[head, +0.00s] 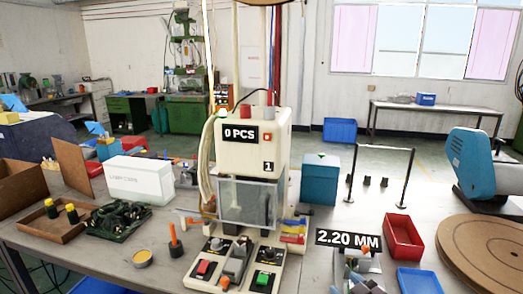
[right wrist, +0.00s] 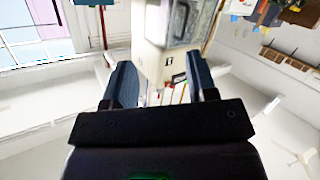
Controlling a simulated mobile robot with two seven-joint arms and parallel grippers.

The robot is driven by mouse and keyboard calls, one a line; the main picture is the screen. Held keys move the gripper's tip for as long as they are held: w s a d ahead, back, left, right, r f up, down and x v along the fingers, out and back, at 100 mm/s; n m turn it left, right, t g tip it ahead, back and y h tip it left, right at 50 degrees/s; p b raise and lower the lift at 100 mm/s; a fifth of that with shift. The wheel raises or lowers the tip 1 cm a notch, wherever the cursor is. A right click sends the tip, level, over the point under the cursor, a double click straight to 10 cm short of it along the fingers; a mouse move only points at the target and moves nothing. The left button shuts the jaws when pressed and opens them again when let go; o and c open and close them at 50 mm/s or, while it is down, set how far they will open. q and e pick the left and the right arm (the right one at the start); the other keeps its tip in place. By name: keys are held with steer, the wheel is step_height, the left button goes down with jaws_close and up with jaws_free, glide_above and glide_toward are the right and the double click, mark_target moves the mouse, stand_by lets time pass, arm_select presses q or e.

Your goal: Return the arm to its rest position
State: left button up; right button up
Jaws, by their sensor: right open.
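My right gripper (right wrist: 160,68) shows in the right wrist view with its two dark fingers well apart and nothing held between them. Past the fingers, the cream moulding machine (right wrist: 152,55) appears upside down; I see no contact with it. In the head view a dark part at the right edge, cut off by the frame, looks like my right gripper (head: 519,84), raised above the bench and clear of it. My left gripper is in neither view. The machine (head: 246,150) stands mid-bench with "0 PCS" on its front and a clear guard (head: 247,201).
On the bench (head: 325,212) are a red tray (head: 403,235), a blue tray (head: 419,280), a teal box (head: 320,180), a white carton (head: 139,179) and a thin black frame (head: 382,149). A round wooden board (head: 485,252) and a teal-blue machine (head: 482,160) stand at right.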

steer(key=s+d+f+m+g+h, duration=0.1)
steer(key=s+d+f+m, duration=0.1)
steer(key=s+f, duration=0.3)
steer(key=s+d+f+m+g+h, duration=0.1)
steer(key=s+f, duration=0.5)
steer(key=s, duration=0.6)
steer(key=s+d+f+m+g+h, duration=0.1)
steer(key=s+d+f+m+h, duration=0.2)
steer(key=s+f, duration=0.3)
steer(key=s+d, duration=0.1)
steer(key=s, duration=0.2)
steer(key=shift+d, duration=0.15)
steer(key=shift+w, duration=0.1)
